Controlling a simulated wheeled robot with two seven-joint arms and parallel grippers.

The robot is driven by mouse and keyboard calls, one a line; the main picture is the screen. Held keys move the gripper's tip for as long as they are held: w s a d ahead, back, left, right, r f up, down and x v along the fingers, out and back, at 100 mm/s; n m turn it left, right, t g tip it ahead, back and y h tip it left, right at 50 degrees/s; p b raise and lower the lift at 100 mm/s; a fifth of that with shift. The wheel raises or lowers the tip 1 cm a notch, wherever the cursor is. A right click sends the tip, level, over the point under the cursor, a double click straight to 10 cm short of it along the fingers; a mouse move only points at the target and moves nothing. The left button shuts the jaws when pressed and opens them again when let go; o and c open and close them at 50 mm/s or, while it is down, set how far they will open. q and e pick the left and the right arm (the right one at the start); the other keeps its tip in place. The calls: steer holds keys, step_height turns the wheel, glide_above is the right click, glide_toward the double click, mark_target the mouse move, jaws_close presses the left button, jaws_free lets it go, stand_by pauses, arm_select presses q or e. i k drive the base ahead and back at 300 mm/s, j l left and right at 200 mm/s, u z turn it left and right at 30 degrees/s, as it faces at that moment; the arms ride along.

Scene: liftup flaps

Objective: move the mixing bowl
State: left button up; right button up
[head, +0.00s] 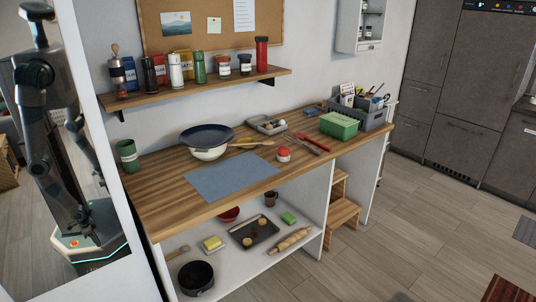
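A pale bowl (208,154), which looks like the mixing bowl, stands on the wooden counter (160,193) toward its back left. A wide dark blue round dish or plate (207,135) covers its top, so its inside is hidden. A wooden spoon (250,144) lies just right of it, its far end close to the bowl. A smaller red bowl (229,214) sits on the shelf below the counter, partly hidden by the counter edge. Neither of my grippers is directly in view.
A blue-grey mat (232,177) lies in front of the bowl. A green cup (127,155) stands left. A red-lidded jar (284,154), green box (339,125) and grey crate (377,117) stand right. A wall shelf (200,88) with jars hangs above. A mirror at left reflects a robot.

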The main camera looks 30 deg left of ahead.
mark_target(209, 154)
steer(key=i+u, duration=0.1)
steer(key=u, duration=0.7)
steer(key=i+l+u, duration=0.25)
steer(key=u, duration=0.15)
steer(key=i+l+u, duration=0.4)
steer(key=i+l, duration=0.25)
steer(key=l, duration=0.2)
steer(key=i+l+u, duration=0.1)
steer(key=i+l, duration=0.2)
steer(key=l, duration=0.1)
